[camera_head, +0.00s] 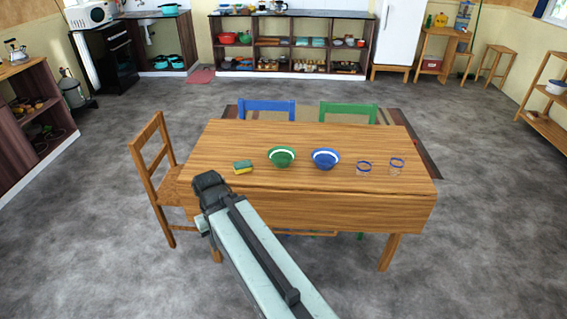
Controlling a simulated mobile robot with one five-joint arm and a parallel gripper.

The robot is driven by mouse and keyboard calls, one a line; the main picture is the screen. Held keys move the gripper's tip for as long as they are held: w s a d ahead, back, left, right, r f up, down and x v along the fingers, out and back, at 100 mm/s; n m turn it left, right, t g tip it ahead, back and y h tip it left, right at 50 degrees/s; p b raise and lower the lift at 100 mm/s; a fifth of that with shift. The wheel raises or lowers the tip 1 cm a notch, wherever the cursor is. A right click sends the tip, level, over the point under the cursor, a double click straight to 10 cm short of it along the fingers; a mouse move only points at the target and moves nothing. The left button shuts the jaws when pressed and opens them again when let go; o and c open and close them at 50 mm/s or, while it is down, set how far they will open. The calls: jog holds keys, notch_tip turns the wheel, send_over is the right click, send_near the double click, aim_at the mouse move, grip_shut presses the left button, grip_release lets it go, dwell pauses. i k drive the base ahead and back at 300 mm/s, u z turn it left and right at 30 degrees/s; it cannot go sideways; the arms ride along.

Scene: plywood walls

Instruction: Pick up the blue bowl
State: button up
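The blue bowl (325,159) has a white inner rim and stands upright on the wooden table (300,142), right of its middle. A similar green bowl (281,157) stands just to its left, with a small gap between them. My arm reaches up from the bottom of the picture, and its end, my gripper (209,184), is near the table's front left edge. The gripper is to the left of and nearer than the blue bowl, well apart from it. Its fingers cannot be made out, so its opening and anything in it are hidden.
Two blue-rimmed glasses (364,168) (396,165) stand to the right. A wooden chair (153,170) is at the table's left; blue (266,108) and green (348,112) chairs are behind. Open grey floor (80,215) surrounds the table.

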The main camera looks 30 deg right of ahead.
aim_at(325, 158)
jog(key=u, duration=0.55)
jog(key=i, duration=1)
jog(key=z, duration=0.1)
